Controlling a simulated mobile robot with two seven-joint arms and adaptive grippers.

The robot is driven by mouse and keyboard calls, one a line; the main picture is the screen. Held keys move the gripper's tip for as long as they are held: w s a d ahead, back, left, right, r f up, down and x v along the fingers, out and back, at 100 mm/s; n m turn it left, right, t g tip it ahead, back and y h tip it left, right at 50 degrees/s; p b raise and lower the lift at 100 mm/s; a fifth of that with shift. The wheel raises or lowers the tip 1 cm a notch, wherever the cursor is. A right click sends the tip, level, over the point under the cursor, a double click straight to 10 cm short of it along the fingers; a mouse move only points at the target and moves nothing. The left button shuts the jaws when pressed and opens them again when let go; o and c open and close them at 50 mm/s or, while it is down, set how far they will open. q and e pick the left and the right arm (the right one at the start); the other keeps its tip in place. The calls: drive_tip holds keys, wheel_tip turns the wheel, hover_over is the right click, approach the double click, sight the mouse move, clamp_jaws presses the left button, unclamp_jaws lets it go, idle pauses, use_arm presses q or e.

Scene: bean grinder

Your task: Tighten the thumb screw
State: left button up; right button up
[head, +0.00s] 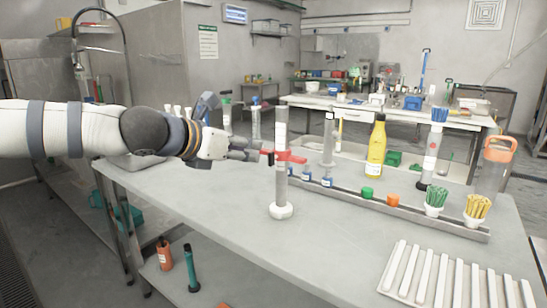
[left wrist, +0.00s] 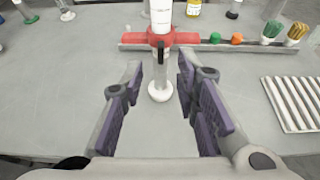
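A clear upright cylinder (head: 281,180) with a white foot stands on the grey table. A red clamp (head: 292,158) sits around its upper part and also shows in the left wrist view (left wrist: 185,39). A small dark thumb screw (left wrist: 160,52) sticks out of the clamp towards my gripper, at the middle of the clamp. My left gripper (head: 252,149) is just left of the clamp in the head view, at about its height. In the left wrist view my left gripper (left wrist: 158,75) is open and empty, its fingers either side of the screw's line, apart from it. My right gripper is out of view.
A yellow bottle (head: 376,148) stands farther back. A ribbed white rack (head: 455,281) is at front right. The table left of the cylinder is clear.

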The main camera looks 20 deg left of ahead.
sight(269, 155)
use_arm(q)
drive_tip(key=x, duration=0.4)
drive_tip(key=b+x, duration=0.1)
drive_tip(key=x, duration=0.4)
drive_tip(key=shift+f, duration=0.25)
drive_tip(key=shift+s, duration=0.1)
clamp_jaws()
